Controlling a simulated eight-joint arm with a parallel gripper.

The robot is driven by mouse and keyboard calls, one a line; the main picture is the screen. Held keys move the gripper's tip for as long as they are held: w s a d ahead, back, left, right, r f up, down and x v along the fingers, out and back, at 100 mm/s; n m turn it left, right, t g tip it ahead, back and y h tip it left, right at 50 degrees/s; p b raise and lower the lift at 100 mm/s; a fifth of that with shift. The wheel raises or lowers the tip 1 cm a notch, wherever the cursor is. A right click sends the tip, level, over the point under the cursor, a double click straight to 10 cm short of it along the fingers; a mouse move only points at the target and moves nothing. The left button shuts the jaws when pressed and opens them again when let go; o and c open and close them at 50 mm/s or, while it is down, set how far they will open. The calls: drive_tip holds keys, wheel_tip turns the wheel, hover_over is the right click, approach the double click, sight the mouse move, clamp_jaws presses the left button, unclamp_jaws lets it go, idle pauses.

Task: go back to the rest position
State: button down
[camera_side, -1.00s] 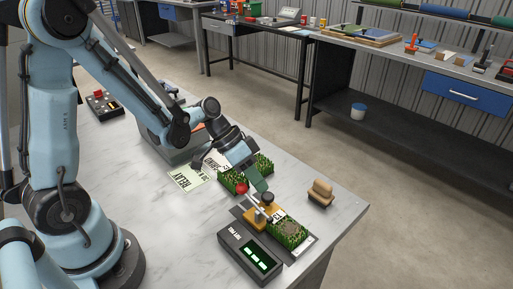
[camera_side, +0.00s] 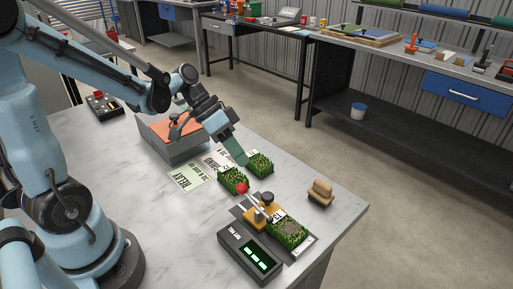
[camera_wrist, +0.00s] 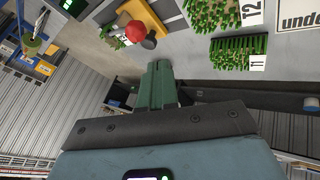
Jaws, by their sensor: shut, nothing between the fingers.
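My gripper (camera_side: 241,158) is shut and empty, held in the air above the table close to two turf pieces. One turf piece (camera_side: 233,181) lies just below it and another turf piece (camera_side: 260,164) lies to its right. A third turf piece (camera_side: 287,234) with a brown patch sits at the yellow fixture (camera_side: 257,217) with a red knob. In the wrist view the green fingers (camera_wrist: 158,75) are together. That view also shows a turf piece labelled T1 (camera_wrist: 237,53) and the red knob (camera_wrist: 136,31).
A black meter box (camera_side: 249,257) with a lit green display stands at the table's front. A wooden block (camera_side: 320,193) is near the right edge. The left middle of the marble table is clear.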

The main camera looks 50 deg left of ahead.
drive_tip(key=s+r+n+t+y, duration=0.4)
drive_tip(key=y, duration=0.2)
drive_tip(key=shift+s+a+r+y, duration=0.15)
drive_tip(key=shift+s+a+y, duration=0.05)
drive_tip(key=shift+a+y, duration=0.2)
